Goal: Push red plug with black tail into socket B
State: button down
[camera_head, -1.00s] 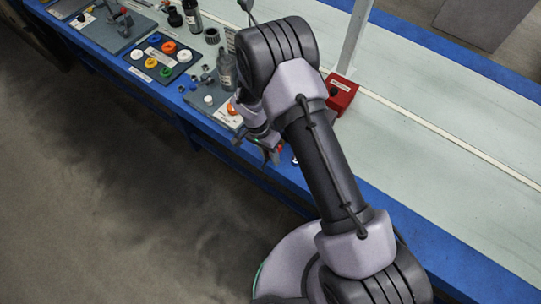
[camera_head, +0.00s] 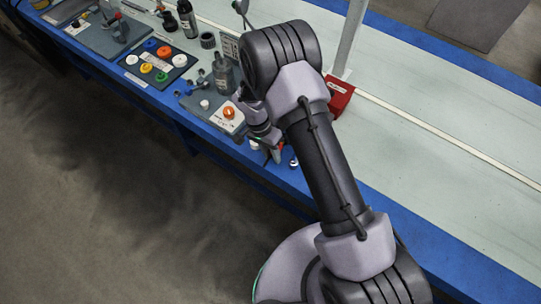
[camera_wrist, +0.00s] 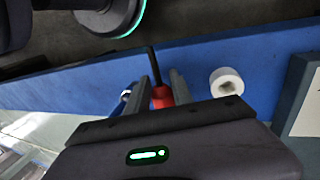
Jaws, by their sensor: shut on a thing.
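A red plug (camera_wrist: 162,97) with a black tail (camera_wrist: 153,62) sits between the fingers of my gripper (camera_wrist: 164,90) in the wrist view. My gripper is shut on it, and the tail points away from the palm. In the head view my gripper (camera_head: 275,153) is by the table's front edge, partly hidden by my wrist. I cannot identify socket B in either view. A white round piece with a dark hole (camera_wrist: 226,82) lies on the blue edge to the right of the fingers, apart from them.
The blue table edge (camera_head: 300,190) runs under my arm. A red box (camera_head: 340,97) is behind my arm.

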jog(key=shift+w+d, duration=0.45)
jog(key=shift+w, duration=0.1)
jog(key=c, duration=1)
grip_release()
jog(key=shift+c, duration=0.2)
jog(key=p+v, duration=0.6)
jog(key=v, duration=1.1)
jog(key=shift+r, duration=0.2)
jog(key=shift+a, duration=0.1)
